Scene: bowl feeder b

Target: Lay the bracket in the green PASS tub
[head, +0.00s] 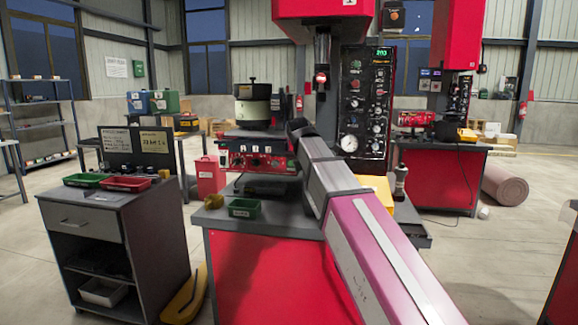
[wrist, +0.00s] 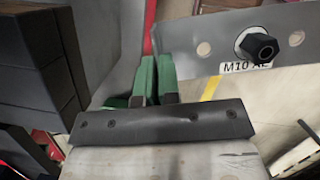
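My gripper (wrist: 157,80) shows in the wrist view as two green fingers close together at the middle of a dark palm bar. They look shut, and I see nothing between them. In the head view my arm reaches forward to the machine and hides its gripper end. A green tub (head: 243,209) with a pale label stands at the front left of the red bench. Another green tray (head: 84,180) lies on the grey cabinet at the left. I cannot read either label. I cannot make out the bracket for sure in either view.
A red tray (head: 124,184) lies beside the green one on the cabinet (head: 85,222). In the wrist view, a grey plate (wrist: 211,52) with holes and a black hex nut (wrist: 258,46) lies close, right of the fingers.

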